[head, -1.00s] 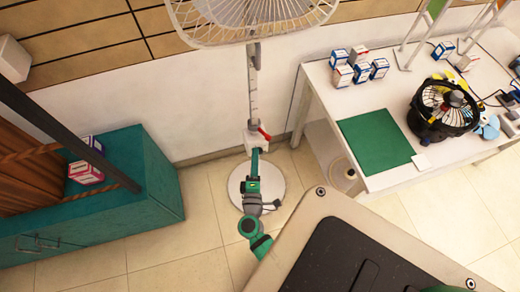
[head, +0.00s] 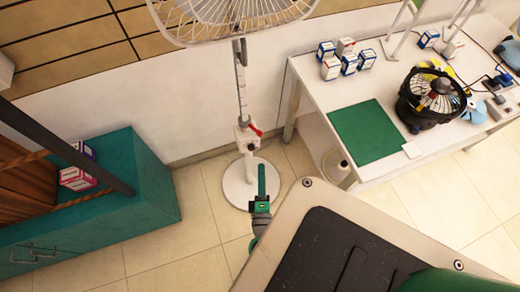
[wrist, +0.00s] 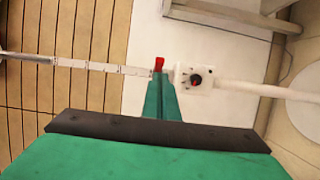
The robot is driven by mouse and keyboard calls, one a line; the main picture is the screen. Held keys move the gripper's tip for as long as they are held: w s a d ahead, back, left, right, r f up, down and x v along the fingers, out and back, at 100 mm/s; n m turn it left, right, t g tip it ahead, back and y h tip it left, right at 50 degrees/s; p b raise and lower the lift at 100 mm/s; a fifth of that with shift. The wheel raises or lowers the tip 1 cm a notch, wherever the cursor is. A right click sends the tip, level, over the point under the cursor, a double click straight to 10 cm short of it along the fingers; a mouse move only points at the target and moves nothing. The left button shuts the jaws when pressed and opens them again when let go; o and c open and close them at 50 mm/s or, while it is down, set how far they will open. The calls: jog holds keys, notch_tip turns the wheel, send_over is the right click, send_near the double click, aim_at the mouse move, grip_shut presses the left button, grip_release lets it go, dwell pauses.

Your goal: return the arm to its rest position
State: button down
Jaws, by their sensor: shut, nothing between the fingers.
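My gripper (head: 262,170) is green and shows in the head view just beyond my base's front edge, over the round white foot of the standing fan. It is shut and empty. In the wrist view my closed fingers (wrist: 160,97) point toward the fan's pole, with a red lever (wrist: 158,63) in line beyond the tips. My forearm is partly hidden behind my base's edge in the head view.
The standing fan (head: 241,90) is in front of me, its red lever on the pole. A white table (head: 315,75) with a green mat (head: 365,132), small boxes and a black fan (head: 433,98) stands right. A teal cabinet (head: 150,180) stands left. Tiled floor lies between.

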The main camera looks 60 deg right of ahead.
dwell(0.3)
jog(key=s+a+f+m+t+y, duration=0.1)
jog(key=a+f+y, duration=0.1)
jog(key=a+y, duration=0.5)
jog(key=s+a+f+t+y, duration=0.1)
jog(key=s+a+f+y, duration=0.15)
jog(key=a, duration=0.85)
jog(key=s+a+r+m+t+y, duration=0.2)
jog(key=a+r+m+y, duration=0.3)
jog(key=a+r, duration=0.8)
notch_tip(320, 180, up, 3)
jog(key=shift+s+a+r+t+y, duration=0.15)
jog(key=shift+a+t+y, duration=0.2)
jog(key=shift+t, duration=0.55)
